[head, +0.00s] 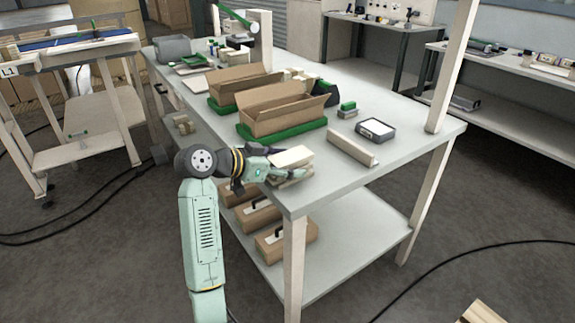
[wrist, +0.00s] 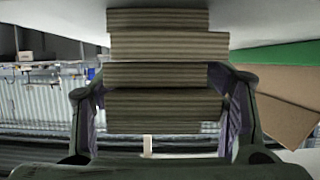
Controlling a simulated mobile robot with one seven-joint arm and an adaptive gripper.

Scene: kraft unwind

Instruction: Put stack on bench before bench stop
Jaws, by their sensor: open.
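The stack (head: 292,157) of pale cardboard pieces sits at the bench's front edge in the head view. In the wrist view the stack (wrist: 168,45) fills the middle, with several ribbed, slightly offset layers. My gripper (head: 283,165) reaches it from the left. Its fingers (wrist: 162,108) stand on either side of part of the stack, open, with only thin gaps; contact is hard to tell. The bench (head: 330,185) has a grey top. The bench stop (head: 352,149), a low cream bar, lies to the right of the stack, apart from it.
Two open cartons (head: 283,112) stand on green mats behind the gripper. A grey device (head: 376,131) and a small green-topped block (head: 347,108) lie behind the stop. A bench post (head: 452,70) rises at right. Brown boxes (head: 285,238) sit on the lower shelf.

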